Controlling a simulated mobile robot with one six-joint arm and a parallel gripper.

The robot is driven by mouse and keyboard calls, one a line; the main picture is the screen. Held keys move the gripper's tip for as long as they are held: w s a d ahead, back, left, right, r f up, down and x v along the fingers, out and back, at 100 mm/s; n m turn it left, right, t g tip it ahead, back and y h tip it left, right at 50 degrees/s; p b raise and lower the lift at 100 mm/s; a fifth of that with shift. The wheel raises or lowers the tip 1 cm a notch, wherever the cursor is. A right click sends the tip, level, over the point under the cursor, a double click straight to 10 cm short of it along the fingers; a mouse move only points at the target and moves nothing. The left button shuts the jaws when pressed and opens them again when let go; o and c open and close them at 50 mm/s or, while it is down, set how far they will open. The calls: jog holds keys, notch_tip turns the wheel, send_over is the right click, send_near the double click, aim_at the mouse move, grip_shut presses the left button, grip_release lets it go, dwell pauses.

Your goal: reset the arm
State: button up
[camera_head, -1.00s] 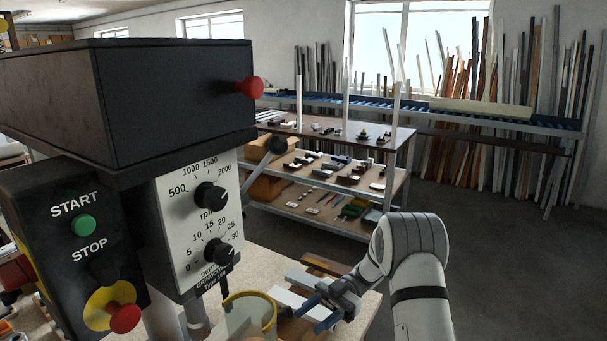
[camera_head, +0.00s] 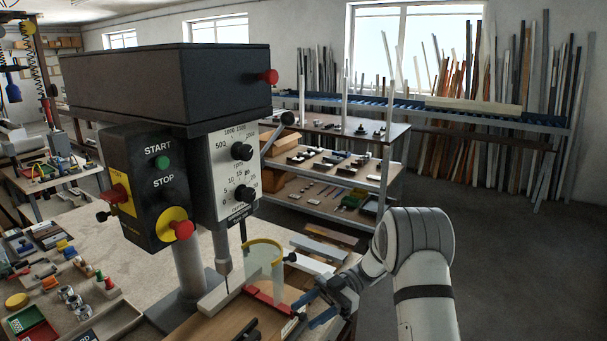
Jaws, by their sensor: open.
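My arm (camera_head: 415,250) comes up from the lower right, bends at a rounded grey-white joint and reaches left and down. My gripper (camera_head: 310,309) is open, with its two blue fingers apart over the right part of the workbench. No held object shows between the fingers. It is beside the red part (camera_head: 268,302) and the yellow-rimmed clear guard (camera_head: 263,262) of the drill press. Whether the fingers touch anything below is hard to tell.
The drill press (camera_head: 165,85), with START and STOP buttons, stands left of my arm on the workbench (camera_head: 85,225). Small parts crowd the bench's left side. A shelf rack (camera_head: 335,180) and leaning profiles (camera_head: 490,130) stand behind. The floor (camera_head: 510,260) at right is clear.

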jog(key=w+a+r+m+t+b, duration=0.3)
jog(key=w+r+m+t, duration=0.4)
jog(key=w+t, duration=0.7)
jog(key=s+d+r+m+t+h+b, duration=0.2)
jog(key=d+r+m+t+h, duration=0.55)
jog(key=d+t+h, duration=0.3)
jog(key=s+d+f+m+g+h+b, duration=0.1)
jog(key=s+d+f+m+g+h, duration=0.15)
jog(key=s+d+m, duration=0.4)
jog(key=s+d+f+m+g+h+b, duration=0.1)
jog(key=s+d+f+m+g+h, duration=0.15)
jog(key=s, duration=0.65)
jog(key=s+a+f+m+g, duration=0.1)
jog(key=s+f+g, duration=0.1)
jog(key=s, duration=0.6)
jog(key=s+a+f+m+g+y, duration=0.1)
jog(key=s+a+f+g, duration=0.1)
jog(key=s, duration=0.7)
notch_tip(320, 180, down, 3)
jog(key=shift+r+m+g+b, duration=0.1)
jog(key=shift+m+g+b, duration=0.25)
jog(key=shift+g, duration=0.2)
jog(key=shift+s+y, duration=0.3)
jog(key=shift+y, duration=0.05)
jog(key=shift+c, duration=1.2)
jog(key=shift+a, duration=0.1)
